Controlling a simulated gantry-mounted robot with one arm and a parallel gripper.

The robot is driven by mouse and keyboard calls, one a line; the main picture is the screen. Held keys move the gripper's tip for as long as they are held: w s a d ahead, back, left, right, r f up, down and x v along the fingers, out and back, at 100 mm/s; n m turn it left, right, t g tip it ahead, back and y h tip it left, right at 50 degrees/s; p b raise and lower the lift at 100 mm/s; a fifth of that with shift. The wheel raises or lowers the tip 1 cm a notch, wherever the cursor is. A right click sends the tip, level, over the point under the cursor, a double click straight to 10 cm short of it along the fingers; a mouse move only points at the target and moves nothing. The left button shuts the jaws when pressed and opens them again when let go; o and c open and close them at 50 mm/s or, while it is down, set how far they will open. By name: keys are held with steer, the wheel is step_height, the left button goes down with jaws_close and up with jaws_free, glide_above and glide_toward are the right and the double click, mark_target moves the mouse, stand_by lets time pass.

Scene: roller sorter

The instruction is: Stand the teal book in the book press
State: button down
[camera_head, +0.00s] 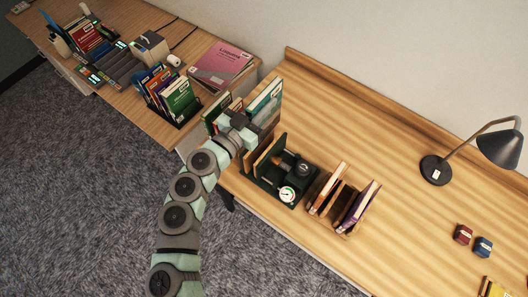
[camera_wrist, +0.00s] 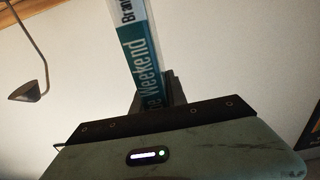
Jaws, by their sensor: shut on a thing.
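The teal book (camera_head: 265,98) is upright in my gripper (camera_head: 243,127), near the back left end of the long wooden desk. Its teal and white spine (camera_wrist: 146,50) stands up from between the fingers in the wrist view, with "Weekend" readable. My gripper is shut on the book; the fingers are mostly hidden by my wrist. The book press (camera_head: 268,180) is dark green with a wooden plate, a black knob and a round white dial. It stands on the desk just in front and to the right of the book. Whether the book's lower edge touches anything is hidden.
Green books (camera_head: 216,113) stand just left of my gripper. A wooden rack (camera_head: 346,229) with orange and purple books stands right of the press. A lamp (camera_head: 436,169) and small red (camera_head: 463,235) and blue boxes (camera_head: 483,247) are farther right. The mid desk is clear.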

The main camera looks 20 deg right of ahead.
step_height(320, 180, down, 13)
steer(key=b, duration=0.5)
steer(key=shift+a+f, duration=0.1)
steer(key=shift+f, duration=2.7)
steer(key=c, duration=1.3)
jaws_free()
